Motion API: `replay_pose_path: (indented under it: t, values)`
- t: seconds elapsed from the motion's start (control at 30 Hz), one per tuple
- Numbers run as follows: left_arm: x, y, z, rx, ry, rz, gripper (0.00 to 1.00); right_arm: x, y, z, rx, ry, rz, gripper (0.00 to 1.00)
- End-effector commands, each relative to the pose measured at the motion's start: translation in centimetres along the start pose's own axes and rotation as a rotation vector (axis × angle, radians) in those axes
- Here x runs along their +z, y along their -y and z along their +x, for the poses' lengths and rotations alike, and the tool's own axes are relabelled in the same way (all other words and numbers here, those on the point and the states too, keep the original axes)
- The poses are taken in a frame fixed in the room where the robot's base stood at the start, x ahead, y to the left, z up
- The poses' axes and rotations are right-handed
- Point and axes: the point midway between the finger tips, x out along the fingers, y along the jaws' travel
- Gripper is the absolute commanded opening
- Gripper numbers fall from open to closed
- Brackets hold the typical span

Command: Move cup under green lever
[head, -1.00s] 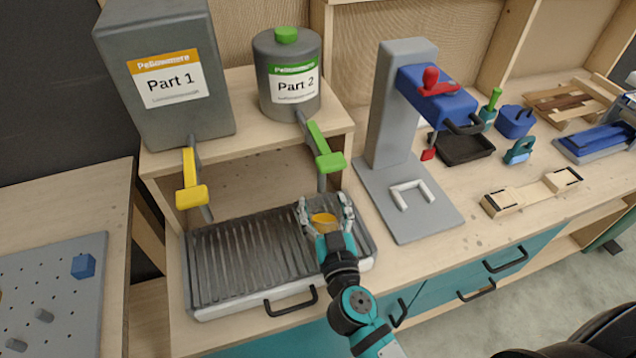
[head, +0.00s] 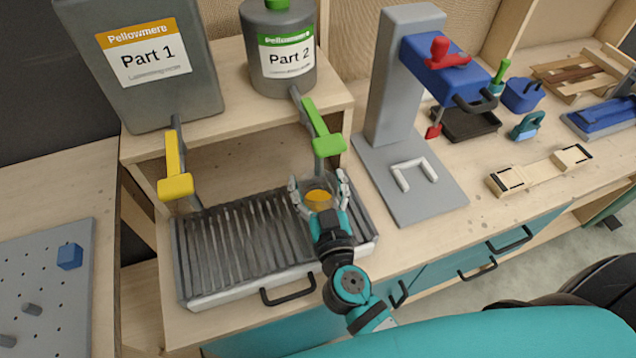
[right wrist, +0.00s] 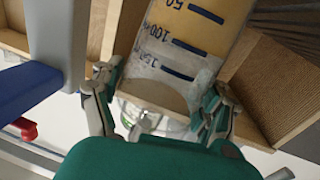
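The clear cup (head: 318,196) holds yellow-orange liquid and stays between the fingers of my right gripper (head: 320,194), over the right part of the drip grille. It looks upright, just below and in front of the green lever's (head: 323,130) spout; whether its base touches the grille is unclear. In the right wrist view the cup (right wrist: 195,45) shows dark volume marks, with one finger of the right gripper (right wrist: 165,95) close against each side. The green lever hangs from the Part 2 tank (head: 281,60). My left gripper is not in view.
The yellow lever (head: 175,175) under the Part 1 tank (head: 150,65) hangs left of the cup. The ribbed drip grille (head: 235,245) lies below. A grey press stand (head: 392,80) with a blue head stands close to the right. A pegboard (head: 50,290) is at the far left.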

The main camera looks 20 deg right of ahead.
Motion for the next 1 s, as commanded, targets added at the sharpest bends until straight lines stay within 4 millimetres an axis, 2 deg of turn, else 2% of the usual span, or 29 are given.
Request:
replay_pose_path:
  t: [0.03,0.1,0.33,0.47,0.5,0.73,1.0]
  values:
    - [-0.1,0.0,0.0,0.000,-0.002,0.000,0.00,0.0,0.0,0.0,0.000,0.000,0.000,0.84]
    - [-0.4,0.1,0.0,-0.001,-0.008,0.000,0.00,0.0,0.0,0.0,0.000,0.000,0.000,0.91]
    - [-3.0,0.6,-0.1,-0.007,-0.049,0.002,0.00,-0.1,0.0,0.0,0.000,0.000,0.001,0.91]
    - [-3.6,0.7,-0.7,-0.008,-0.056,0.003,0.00,-0.6,0.0,0.0,0.000,-0.001,0.000,0.91]
    - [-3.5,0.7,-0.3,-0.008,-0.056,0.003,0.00,-0.2,0.0,-0.3,-0.001,0.001,0.002,0.91]
    - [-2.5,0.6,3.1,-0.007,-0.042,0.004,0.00,0.6,0.1,-5.0,-0.001,0.003,0.001,0.91]
    - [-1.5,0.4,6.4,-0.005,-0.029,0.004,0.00,0.3,0.1,-10.3,-0.002,0.002,0.000,0.91]
